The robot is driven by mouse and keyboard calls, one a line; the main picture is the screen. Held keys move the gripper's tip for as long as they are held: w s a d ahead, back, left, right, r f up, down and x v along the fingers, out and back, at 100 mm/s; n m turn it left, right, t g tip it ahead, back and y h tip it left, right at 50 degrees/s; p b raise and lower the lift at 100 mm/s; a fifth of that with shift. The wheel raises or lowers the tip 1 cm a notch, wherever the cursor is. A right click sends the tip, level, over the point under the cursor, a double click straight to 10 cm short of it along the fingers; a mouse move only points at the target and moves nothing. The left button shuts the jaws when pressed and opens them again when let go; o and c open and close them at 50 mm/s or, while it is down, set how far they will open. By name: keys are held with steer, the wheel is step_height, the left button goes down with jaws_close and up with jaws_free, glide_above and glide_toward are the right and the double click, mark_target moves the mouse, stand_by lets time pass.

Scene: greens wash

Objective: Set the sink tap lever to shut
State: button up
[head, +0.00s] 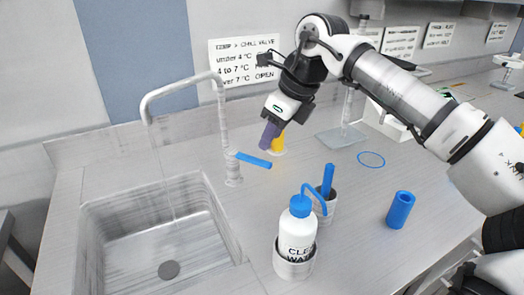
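The sink tap (222,120) is a grey column with a spout arching left over the sink basin (150,245). A thin, pale line runs from the spout down into the basin, looking like a water stream. The blue tap lever (253,160) sticks out to the right from the column, roughly level. My gripper (268,138) points down just above and behind the lever's right end in the picture; a purple part shows at its tip. I see no clear contact with the lever. The gap between its fingers is hidden.
A yellow item (279,144) stands behind my gripper tip. A white wash bottle (297,228) with a blue cap, a cup with a blue stick (328,180) and a blue cylinder (400,210) stand in front. A blue ring (371,159) lies on the counter. A wall sign (243,62) hangs behind.

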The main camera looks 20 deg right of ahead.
mark_target(259, 160)
steer(key=x, duration=0.6)
steer(key=shift+w+a+f+p, duration=0.1)
steer(key=shift+f+p, duration=0.2)
jaws_close()
